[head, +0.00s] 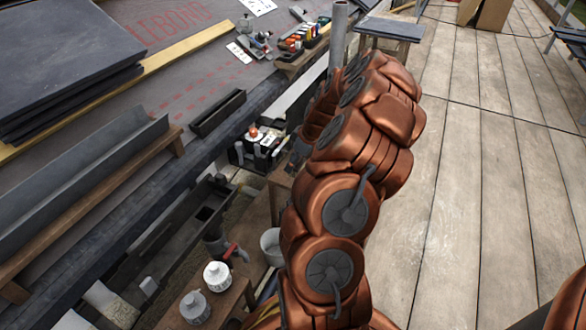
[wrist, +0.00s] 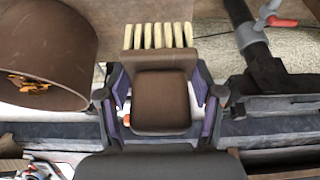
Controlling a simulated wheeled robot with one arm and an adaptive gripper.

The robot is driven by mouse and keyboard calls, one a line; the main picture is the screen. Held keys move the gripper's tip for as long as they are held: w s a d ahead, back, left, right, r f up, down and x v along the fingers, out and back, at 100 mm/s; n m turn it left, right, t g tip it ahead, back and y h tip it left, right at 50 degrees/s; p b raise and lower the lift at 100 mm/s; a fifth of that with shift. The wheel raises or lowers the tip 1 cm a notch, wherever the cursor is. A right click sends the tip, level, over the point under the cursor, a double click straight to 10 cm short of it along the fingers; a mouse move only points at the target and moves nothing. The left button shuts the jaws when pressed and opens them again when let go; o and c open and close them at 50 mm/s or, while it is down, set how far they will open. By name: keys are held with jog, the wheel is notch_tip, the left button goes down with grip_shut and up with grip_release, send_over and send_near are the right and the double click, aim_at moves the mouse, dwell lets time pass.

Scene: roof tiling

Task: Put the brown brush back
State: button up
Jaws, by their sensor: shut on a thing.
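The brown brush (wrist: 160,100) is in the wrist view, between the two purple-padded fingers of my gripper (wrist: 161,92). My gripper is shut on its brown block. Its row of pale bristle tufts points to the top of the picture. Whether the brush touches anything beneath it cannot be told. In the head view my copper-coloured arm hides the brush and the gripper.
A brown round container (wrist: 85,65) with something orange inside is close left of the brush. A grey pipe with a red handle (wrist: 282,21) is at upper right.

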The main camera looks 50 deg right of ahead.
jog(key=shift+w+d+f, duration=0.1)
jog(key=shift+w+d, duration=0.15)
jog(key=shift+w, duration=0.45)
notch_tip(320, 180, down, 4)
jog(key=shift+r+b, duration=0.2)
jog(key=shift+b, duration=0.95)
jog(key=shift+r, duration=0.1)
jog(key=o, duration=1.2)
